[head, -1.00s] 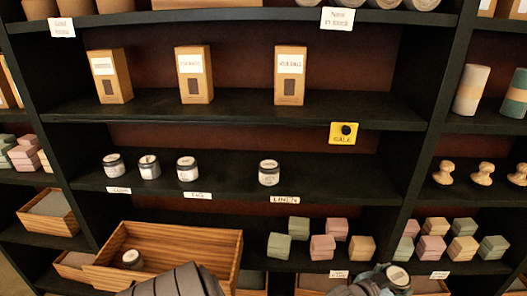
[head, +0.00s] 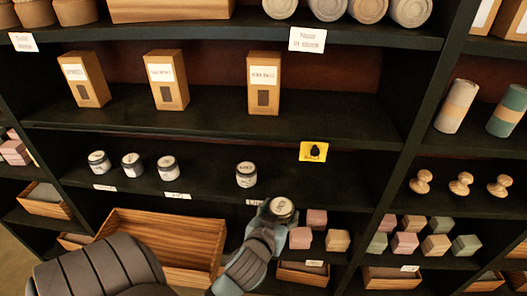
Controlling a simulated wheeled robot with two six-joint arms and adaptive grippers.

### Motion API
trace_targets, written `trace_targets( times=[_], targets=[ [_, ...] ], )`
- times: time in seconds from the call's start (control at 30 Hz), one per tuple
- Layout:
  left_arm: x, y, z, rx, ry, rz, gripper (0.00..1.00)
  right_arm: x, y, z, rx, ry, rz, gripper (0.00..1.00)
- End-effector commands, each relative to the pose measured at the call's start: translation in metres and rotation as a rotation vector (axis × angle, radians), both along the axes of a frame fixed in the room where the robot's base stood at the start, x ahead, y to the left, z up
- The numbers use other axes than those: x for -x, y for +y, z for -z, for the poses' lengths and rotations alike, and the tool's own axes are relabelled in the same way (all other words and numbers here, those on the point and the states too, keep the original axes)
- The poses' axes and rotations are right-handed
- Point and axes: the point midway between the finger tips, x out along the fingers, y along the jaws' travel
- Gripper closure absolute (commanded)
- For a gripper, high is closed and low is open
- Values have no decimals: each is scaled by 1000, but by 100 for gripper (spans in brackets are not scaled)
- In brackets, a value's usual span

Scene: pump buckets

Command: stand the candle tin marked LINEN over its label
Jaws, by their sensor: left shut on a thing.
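My left gripper (head: 275,220) is shut on a candle tin (head: 282,208), a dark tin with a pale label and light lid. It holds the tin in front of the shelf edge, just right of the LINEN label (head: 254,202), which it partly covers. The marking on the held tin is not readable. Another tin (head: 246,174) stands on the shelf behind the LINEN label. Three more tins, the left one (head: 99,162), the middle one (head: 132,165) and the right one (head: 168,167), stand further left on that shelf. My right gripper is not in view.
A wooden crate (head: 205,232) stands below, partly behind my arm. Pastel blocks (head: 338,240) sit on the lower shelf.

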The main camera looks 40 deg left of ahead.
Motion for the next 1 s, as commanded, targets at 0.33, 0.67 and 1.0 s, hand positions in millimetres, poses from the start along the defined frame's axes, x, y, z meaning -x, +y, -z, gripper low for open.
trace_targets(
  times=[0.33, 0.67, 1.0],
  targets=[
    [-54, 56, -20, -3, -14, -42, 77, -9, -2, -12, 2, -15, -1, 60],
    [-129, 113, -18, 3, -13, -43, 77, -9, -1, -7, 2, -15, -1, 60],
    [-145, 124, 15, 5, -11, -40, 77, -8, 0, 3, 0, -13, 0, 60]
  ],
)
